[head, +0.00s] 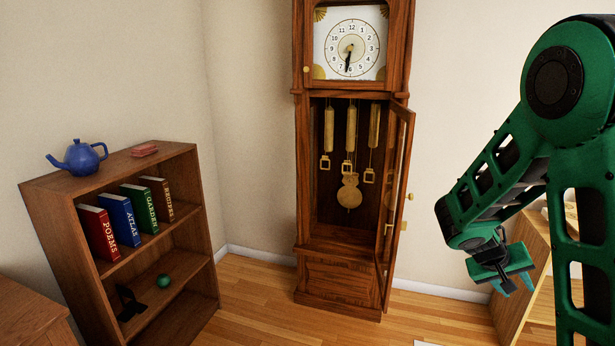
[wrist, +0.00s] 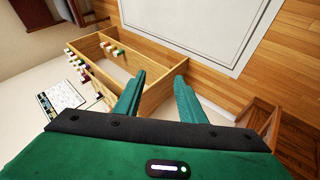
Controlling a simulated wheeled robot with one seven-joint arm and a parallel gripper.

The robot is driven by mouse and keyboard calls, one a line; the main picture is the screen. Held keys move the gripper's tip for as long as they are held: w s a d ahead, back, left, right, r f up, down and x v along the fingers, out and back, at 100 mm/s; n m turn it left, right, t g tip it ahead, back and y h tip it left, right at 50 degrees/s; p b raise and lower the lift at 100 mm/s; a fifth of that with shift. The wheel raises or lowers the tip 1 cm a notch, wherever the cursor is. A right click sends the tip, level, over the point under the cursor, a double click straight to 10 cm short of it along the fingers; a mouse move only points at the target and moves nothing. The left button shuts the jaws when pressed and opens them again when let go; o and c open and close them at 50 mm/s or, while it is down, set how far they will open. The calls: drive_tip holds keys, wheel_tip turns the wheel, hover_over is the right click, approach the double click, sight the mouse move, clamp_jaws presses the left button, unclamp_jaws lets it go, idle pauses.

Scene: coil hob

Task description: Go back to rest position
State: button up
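My gripper (head: 515,283) hangs at the right of the head view, low on my green arm, in front of a light wooden cabinet. In the wrist view my gripper (wrist: 160,95) shows two teal fingers spread apart with nothing between them. The fingers touch no object that I can see. The arm is bent, with its elbow high at the right edge.
A grandfather clock (head: 302,270) stands at the back middle, its glass door (head: 397,190) open. A bookshelf (head: 60,215) with several books and a blue teapot (head: 78,158) is at the left. The light wooden cabinet (head: 520,265) is close behind my gripper. Floor between is clear.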

drive_tip(key=s+a+r+m+y, duration=0.1)
drive_tip(key=s+a+r+y, duration=0.1)
drive_tip(key=s, duration=0.7)
drive_tip(key=s+a+r+m+g+y, duration=0.1)
drive_tip(key=s+a+r+y, duration=0.1)
drive_tip(key=s, duration=0.7)
drive_tip(key=s+a+r+m+g+y, duration=0.1)
drive_tip(key=s+a+r+y, duration=0.2)
drive_tip(key=s+a, duration=0.3)
drive_tip(key=s+y, duration=0.1)
drive_tip(key=s, duration=0.3)
drive_tip(key=shift+y, duration=0.3)
drive_tip(key=shift+s+a, duration=0.15)
drive_tip(key=shift+s, duration=0.05)
drive_tip(key=shift+c, duration=0.7)
drive_tip(key=shift+a, duration=0.1)
